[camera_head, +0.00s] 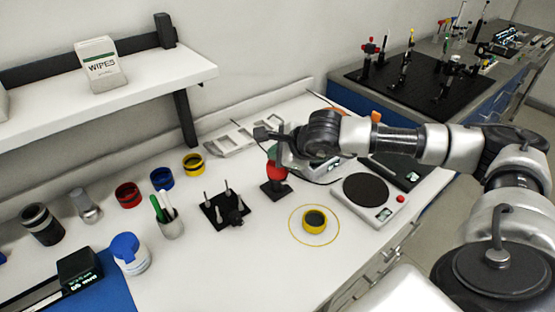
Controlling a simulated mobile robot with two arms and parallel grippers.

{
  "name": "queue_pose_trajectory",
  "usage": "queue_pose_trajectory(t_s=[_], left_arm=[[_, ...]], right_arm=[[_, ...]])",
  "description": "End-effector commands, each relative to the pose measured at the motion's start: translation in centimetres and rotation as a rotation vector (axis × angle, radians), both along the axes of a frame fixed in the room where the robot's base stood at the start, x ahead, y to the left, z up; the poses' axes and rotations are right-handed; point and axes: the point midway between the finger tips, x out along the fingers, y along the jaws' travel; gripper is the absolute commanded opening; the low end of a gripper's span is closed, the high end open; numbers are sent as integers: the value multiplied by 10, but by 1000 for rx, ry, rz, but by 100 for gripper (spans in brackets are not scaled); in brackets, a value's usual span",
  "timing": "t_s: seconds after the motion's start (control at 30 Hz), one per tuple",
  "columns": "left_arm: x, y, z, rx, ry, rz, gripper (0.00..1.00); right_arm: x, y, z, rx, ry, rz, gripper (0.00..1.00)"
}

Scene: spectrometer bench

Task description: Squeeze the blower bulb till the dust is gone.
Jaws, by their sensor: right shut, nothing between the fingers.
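A red bulb (278,171), which looks like the blower bulb, sits on a black stand (276,188) at the middle of the bench. My right gripper (264,134) is above and close to the bulb; it is shut and empty. Its dark parts and the arm hide some of what lies behind. I cannot tell whether it touches the bulb's top. A yellow-rimmed round piece with a dark face (314,220) lies inside a thin yellow circle on the bench, right of and nearer than the stand. Dust on it is too small to make out. My left gripper is not in view.
A black rack with upright pins (224,208) and a cup of pens (171,228) stand left of the bulb. A blue-capped jar (130,254) is at front left. A round dark plate on a white device (366,189) is at right. The front middle bench is clear.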

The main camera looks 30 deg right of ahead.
Motion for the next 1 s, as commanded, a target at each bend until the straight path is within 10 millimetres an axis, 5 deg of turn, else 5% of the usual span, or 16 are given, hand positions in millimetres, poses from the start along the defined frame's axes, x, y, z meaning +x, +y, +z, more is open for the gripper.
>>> queue_pose_trajectory(t_s=[1.0], left_arm=[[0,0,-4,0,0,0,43]], right_arm=[[-1,0,-2,-1,6,-1,0]])
